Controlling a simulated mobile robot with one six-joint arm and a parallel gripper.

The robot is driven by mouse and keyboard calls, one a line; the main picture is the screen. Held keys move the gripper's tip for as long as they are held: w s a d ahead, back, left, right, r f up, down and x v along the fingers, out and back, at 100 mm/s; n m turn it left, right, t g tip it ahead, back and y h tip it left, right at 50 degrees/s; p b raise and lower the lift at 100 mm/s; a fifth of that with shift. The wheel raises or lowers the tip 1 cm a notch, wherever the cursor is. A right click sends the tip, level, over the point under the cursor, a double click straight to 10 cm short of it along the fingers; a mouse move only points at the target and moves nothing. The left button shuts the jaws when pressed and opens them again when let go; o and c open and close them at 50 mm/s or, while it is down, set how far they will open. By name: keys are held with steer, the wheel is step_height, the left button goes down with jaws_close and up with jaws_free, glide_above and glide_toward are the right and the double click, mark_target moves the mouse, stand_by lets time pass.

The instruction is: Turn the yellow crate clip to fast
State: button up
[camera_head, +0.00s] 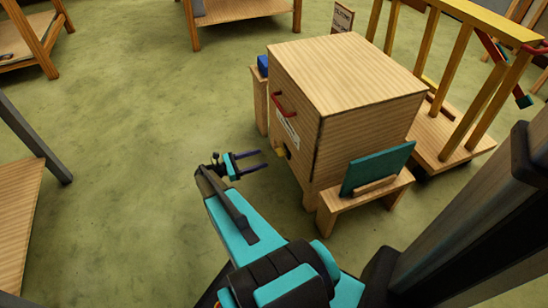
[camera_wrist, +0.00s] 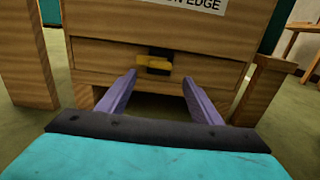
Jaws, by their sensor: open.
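The yellow crate clip (camera_wrist: 153,64) sits low on the front of the wooden crate (camera_wrist: 100,52), and its bar lies roughly level across a dark mount. In the head view the clip (camera_head: 281,152) shows small near the bottom of the crate (camera_head: 345,70). My gripper (camera_wrist: 158,95) is open and empty, with its two purple fingers pointing at the crate. The clip shows between and just above the fingertips in the wrist view. In the head view my gripper (camera_head: 264,160) is apart from the crate, a short way left of the clip.
A red handle (camera_head: 284,103) and a white label (camera_head: 288,128) are on the crate front above the clip. A small stand with a teal panel (camera_head: 378,168) is at the crate's right. A slatted wooden rack (camera_head: 460,90) stands behind.

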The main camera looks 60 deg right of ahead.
mark_target(280, 150)
steer(key=b+x, duration=0.2)
steer(key=x, duration=0.6)
steer(key=shift+s+d+b, duration=0.2)
steer(key=shift+d+b, duration=0.1)
steer(key=shift+c, duration=0.4)
